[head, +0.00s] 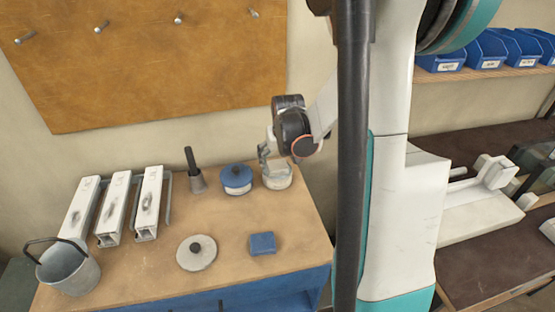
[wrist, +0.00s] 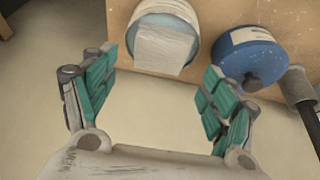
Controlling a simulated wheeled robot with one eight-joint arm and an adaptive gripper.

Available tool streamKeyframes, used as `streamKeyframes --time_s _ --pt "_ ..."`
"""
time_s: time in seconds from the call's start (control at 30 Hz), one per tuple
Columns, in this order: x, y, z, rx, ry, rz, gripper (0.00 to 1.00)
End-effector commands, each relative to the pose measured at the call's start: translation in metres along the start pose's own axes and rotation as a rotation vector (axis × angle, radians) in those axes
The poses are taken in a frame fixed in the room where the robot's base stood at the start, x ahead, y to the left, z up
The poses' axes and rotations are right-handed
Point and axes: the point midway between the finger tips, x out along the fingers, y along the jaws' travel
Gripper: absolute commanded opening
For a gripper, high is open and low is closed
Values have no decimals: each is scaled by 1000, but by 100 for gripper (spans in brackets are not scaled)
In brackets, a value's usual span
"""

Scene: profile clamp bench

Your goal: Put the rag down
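A pale rag (wrist: 163,48) lies in and over the rim of a round open container (wrist: 193,27) in the wrist view. In the head view the pale container (head: 278,181) stands at the bench's back right; the rag is hard to make out there. My gripper (head: 267,155) is just above and beside the container. In the wrist view my gripper (wrist: 155,98) has its green-padded fingers wide apart, with nothing between them. The rag is beyond the fingertips, apart from them.
A round lid (head: 196,252), blue block (head: 262,243), bucket (head: 70,270) and white profiles (head: 115,208) are on the bench (head: 225,220).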

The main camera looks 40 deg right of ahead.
Motion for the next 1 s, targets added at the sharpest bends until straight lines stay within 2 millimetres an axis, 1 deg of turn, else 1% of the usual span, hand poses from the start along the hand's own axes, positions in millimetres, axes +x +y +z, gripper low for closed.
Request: streamKeyframes --time_s 0.03,0.2,0.3,0.4,0.57,1.0 --pt "-14 0 -1 0 0 0 78" --pt "-46 0 -1 0 0 0 78" --pt "-60 0 -1 0 0 0 78" --pt "-69 0 -1 0 0 0 78" --pt "-75 0 0 0 0 0 78" --pt "-75 0 0 0 1 0 78"
